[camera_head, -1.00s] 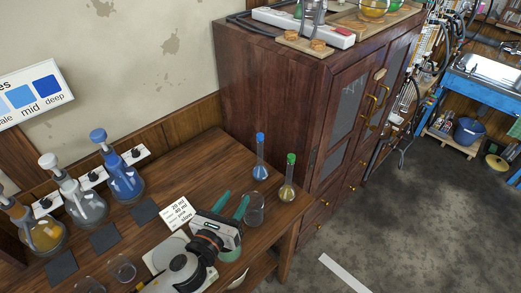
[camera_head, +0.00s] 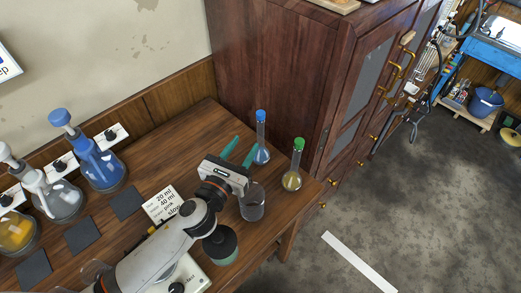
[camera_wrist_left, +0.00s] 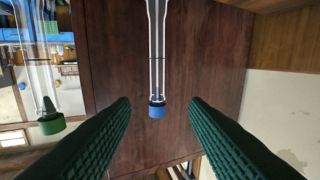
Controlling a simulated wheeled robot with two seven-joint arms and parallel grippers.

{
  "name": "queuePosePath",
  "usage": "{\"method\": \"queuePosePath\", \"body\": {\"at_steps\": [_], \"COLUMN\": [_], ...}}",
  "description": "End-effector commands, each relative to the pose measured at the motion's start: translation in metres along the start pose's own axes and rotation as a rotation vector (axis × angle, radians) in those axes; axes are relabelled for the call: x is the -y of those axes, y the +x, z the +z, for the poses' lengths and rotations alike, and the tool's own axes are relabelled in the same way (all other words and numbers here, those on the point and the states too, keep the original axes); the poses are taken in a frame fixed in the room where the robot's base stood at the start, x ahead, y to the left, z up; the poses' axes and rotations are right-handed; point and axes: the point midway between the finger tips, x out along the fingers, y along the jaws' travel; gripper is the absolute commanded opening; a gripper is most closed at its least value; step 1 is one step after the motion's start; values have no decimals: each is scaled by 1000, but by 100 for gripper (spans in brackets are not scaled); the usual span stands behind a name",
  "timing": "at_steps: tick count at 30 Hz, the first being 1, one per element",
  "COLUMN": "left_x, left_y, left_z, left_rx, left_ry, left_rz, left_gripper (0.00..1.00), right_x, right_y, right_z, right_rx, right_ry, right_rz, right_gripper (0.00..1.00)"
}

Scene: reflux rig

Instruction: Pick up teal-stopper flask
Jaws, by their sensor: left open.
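A slim long-necked flask with a blue stopper (camera_head: 261,140) stands upright on the wooden table, holding blue liquid. A similar flask with a green stopper (camera_head: 293,170) and yellowish liquid stands to its right. Neither stopper looks clearly teal. My left gripper (camera_head: 246,144) is open and empty, its teal fingers just left of the blue-stopper flask. In the left wrist view, the blue stopper (camera_wrist_left: 157,109) appears centred in the gap between the ribbed fingers (camera_wrist_left: 158,102). The green stopper (camera_wrist_left: 50,120) is off to the left there. My right gripper is out of view.
An empty glass beaker (camera_head: 252,204) stands close beneath my gripper. A dark-topped vessel (camera_head: 221,244) is partly hidden by my arm. A white card (camera_head: 162,204), dark pads and large flasks are at left. A wooden cabinet (camera_head: 275,75) rises behind the flasks.

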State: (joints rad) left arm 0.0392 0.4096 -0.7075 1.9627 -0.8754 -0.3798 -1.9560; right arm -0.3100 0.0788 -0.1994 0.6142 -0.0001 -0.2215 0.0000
Motion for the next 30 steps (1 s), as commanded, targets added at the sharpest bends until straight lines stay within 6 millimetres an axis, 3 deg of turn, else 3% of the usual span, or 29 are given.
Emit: {"method": "queuePosePath", "body": {"at_steps": [6, 13, 21, 30], "left_x": [0, -1, -3, -3], "left_y": [37, 54, 92, 97], "left_z": [-2, 0, 4, 6], "left_rx": [-1, -1, -1, 0], "left_ry": [-3, -4, -3, -2], "left_rz": [-1, -1, 0, 0], "left_gripper": [42, 42, 42, 42], "right_x": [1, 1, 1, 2], "right_y": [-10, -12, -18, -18], "right_z": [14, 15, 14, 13], "right_rx": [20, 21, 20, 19], "right_ry": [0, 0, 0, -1], "right_rz": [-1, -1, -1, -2], "right_gripper": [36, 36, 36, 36]}}
